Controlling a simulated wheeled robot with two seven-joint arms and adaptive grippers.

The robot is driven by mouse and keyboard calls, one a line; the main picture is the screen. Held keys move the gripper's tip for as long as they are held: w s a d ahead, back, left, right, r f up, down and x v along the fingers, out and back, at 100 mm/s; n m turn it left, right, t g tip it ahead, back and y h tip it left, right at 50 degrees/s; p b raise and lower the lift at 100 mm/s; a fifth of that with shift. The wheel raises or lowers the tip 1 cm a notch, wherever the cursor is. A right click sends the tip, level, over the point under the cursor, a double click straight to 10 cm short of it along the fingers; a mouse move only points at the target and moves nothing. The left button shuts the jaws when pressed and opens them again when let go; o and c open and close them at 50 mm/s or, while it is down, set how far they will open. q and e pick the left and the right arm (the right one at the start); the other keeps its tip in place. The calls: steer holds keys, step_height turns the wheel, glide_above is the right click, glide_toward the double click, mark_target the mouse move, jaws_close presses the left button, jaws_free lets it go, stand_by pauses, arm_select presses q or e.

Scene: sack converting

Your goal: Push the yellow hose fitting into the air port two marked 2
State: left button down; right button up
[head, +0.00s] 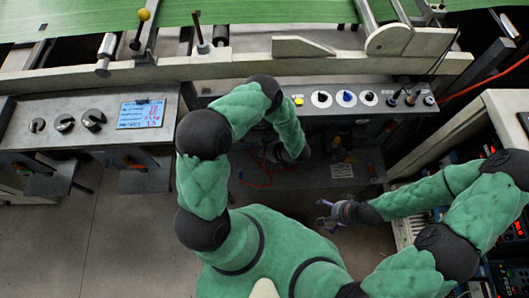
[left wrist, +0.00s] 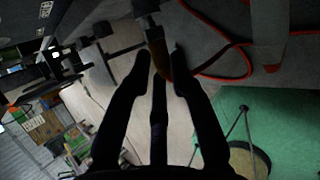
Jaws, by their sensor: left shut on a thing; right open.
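My left gripper (left wrist: 162,66) is shut on a dark, brownish thing between its fingertips in the left wrist view. It may be the hose fitting, but its yellow colour and shape are not clear. In the head view my left forearm reaches down in front of the panel, and the fingertips cannot be made out there. My right gripper (head: 330,212) is open and empty, low and right of the left arm. I cannot make out the air port marked 2; the region below the panel is dark and partly hidden by my left arm.
A grey panel (head: 330,112) carries a yellow button (head: 299,101) and several knobs. Below it is a dark shelf (head: 310,178) with orange hose. A red hose (left wrist: 232,70) loops in the left wrist view. A control cabinet (head: 500,115) stands at the right. Floor at left is clear.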

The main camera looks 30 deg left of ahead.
arm_select(q)
steer(key=shift+w+a, duration=0.3)
steer(key=shift+w, duration=0.15)
steer(key=c, duration=1)
jaws_free()
steer(key=shift+c, duration=0.2)
steer(key=v, duration=1.2)
